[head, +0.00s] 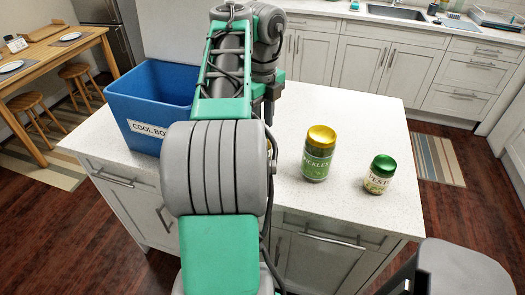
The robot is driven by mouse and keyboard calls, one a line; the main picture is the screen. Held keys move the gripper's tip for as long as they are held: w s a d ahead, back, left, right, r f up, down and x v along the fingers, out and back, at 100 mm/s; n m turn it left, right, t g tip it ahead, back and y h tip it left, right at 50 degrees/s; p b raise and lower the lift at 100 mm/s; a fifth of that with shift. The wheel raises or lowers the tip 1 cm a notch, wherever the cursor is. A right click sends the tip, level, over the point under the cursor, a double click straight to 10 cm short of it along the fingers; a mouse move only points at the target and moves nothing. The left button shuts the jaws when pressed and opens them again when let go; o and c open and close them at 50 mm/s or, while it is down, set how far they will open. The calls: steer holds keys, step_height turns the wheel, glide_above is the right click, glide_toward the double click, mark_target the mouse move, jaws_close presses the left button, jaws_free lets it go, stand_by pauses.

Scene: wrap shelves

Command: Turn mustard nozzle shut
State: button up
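The mustard bottle does not show clearly. A small yellowish sliver (270,148) shows at the right edge of my arm in the head view, and I cannot tell whether it is the mustard. No nozzle is visible. My arm stands in the middle of the picture and blocks that part of the counter. A dark end part of my gripper (269,108) points down behind the arm. Its fingertips are hidden, so I cannot see whether it is open or touching anything.
A blue cool box (135,100) stands left on the white island counter (365,115). Right of my arm stand a pickles jar with a gold lid (318,155) and a smaller green-lidded pesto jar (380,174). The counter behind these jars is clear.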

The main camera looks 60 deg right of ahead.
steer(key=shift+m, duration=2.6)
steer(key=o, duration=0.7)
steer(key=shift+o, duration=0.2)
step_height(320, 180, up, 7)
steer(key=p, duration=0.7)
steer(key=shift+r, duration=0.1)
